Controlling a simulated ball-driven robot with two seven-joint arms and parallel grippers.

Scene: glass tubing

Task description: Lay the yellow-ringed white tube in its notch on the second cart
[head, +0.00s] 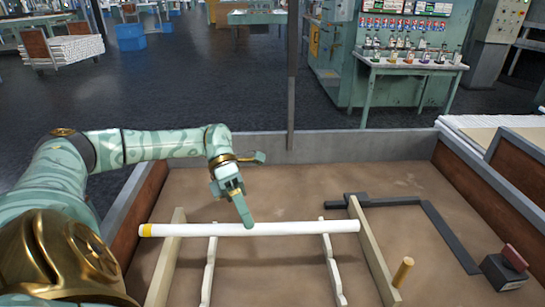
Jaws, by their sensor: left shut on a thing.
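The white tube (290,228) lies level, left to right, over the cart (300,150), with a yellow ring (146,230) near its left end. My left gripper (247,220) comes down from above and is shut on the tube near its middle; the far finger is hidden. Two pale notched rails, a left one (208,270) and a right one (334,272), run under the tube. I cannot tell whether the tube touches their notches or hangs just above. My right gripper is not in view.
Wooden bars (166,258) and (372,252) stand on both sides of the rails, near the tube's ends. A dark angle bar (440,226), a wooden peg (403,271) and a black block with a red handle (505,270) are at the right. Walls edge the cart.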

